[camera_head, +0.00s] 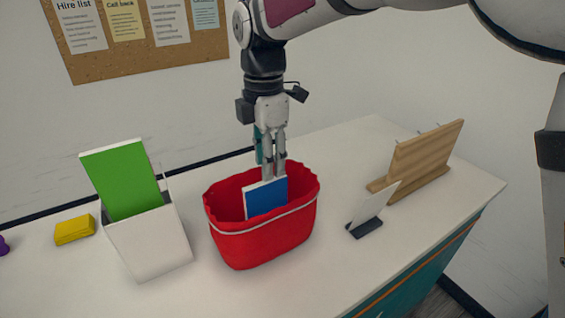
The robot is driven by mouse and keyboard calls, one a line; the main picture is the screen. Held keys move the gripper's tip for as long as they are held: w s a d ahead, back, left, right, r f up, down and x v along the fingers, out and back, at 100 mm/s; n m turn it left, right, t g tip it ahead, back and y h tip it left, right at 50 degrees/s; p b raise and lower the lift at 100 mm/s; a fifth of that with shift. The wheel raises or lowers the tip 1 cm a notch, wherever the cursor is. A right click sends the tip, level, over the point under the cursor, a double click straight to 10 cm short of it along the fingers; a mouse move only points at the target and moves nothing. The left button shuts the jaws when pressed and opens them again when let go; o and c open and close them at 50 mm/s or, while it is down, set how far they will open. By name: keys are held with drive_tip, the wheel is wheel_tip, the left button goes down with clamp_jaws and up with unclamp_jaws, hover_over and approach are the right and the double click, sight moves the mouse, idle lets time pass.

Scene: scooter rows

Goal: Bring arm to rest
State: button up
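My gripper (273,172) points straight down over the red basket (262,246) on the white counter. Its fingertips are at the top edge of a blue card (266,198) with a white border, which stands inside the basket. The fingers look close together. I cannot tell whether they grip the card or only sit beside it. The lower part of the card is hidden by the basket's front wall. My arm reaches in from the upper right.
A white bin (150,243) holding a green card (121,180) stands left of the basket. A yellow block (75,230) lies further left. A small card stand (366,229) and a wooden rack (424,163) stand at the right. A cork board (140,40) hangs behind.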

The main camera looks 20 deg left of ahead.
wheel_tip(320, 180, up, 6)
drive_tip(key=s+d+r+m+t, duration=0.1)
drive_tip(key=s+d+r+m, duration=0.15)
drive_tip(key=d+m, duration=0.7)
drive_tip(key=s+d+r+m+t, duration=0.2)
drive_tip(key=d+r+m, duration=0.15)
drive_tip(key=d, duration=1.05)
drive_tip(key=s+d+f+m+t, duration=0.1)
drive_tip(key=s+d+f+m, duration=0.2)
drive_tip(key=s+d+m, duration=0.3)
drive_tip(key=s+d+f+m+t, duration=0.1)
drive_tip(key=s+d+f+m, duration=0.2)
drive_tip(key=s+d+m, duration=0.3)
drive_tip(key=d+m, duration=0.2)
drive_tip(key=m, duration=0.1)
drive_tip(key=shift+s+d+f, duration=0.2)
drive_tip(key=shift+s+f, duration=0.2)
